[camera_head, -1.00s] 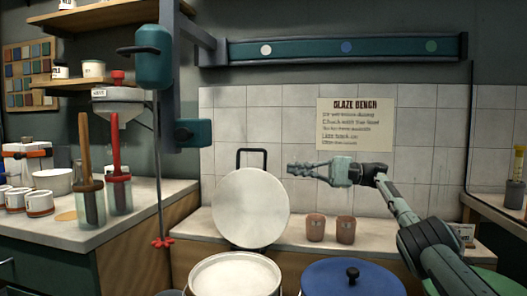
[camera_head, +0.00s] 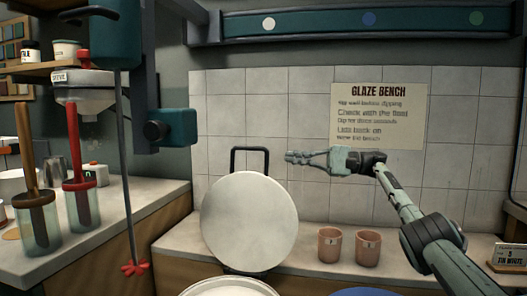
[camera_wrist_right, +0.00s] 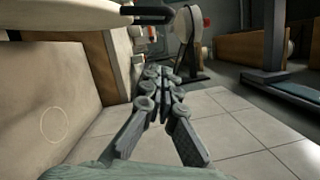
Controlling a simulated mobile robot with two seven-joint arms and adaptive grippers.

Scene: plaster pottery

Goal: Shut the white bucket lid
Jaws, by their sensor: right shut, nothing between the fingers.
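The white bucket (camera_head: 228,288) is at the bottom edge of the head view, and only part of its top shows. Its round white lid (camera_head: 250,222) stands upright behind it, open, with a black bar handle (camera_head: 250,150) at its top. My right gripper (camera_head: 289,157) is shut and empty, pointing left, just right of the handle in the picture. I cannot tell its depth from the lid. In the right wrist view the shut fingers (camera_wrist_right: 163,74) show with nothing between them. A pale edge with a black bar at upper left may be the lid. My left gripper is not in view.
Two pinkish cups (camera_head: 348,246) stand on the back ledge right of the lid. A blue lid (camera_head: 397,292) is at the bottom edge. A thin rod with a red knob (camera_head: 134,268) hangs left of the lid. The tiled wall (camera_head: 310,110) is behind.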

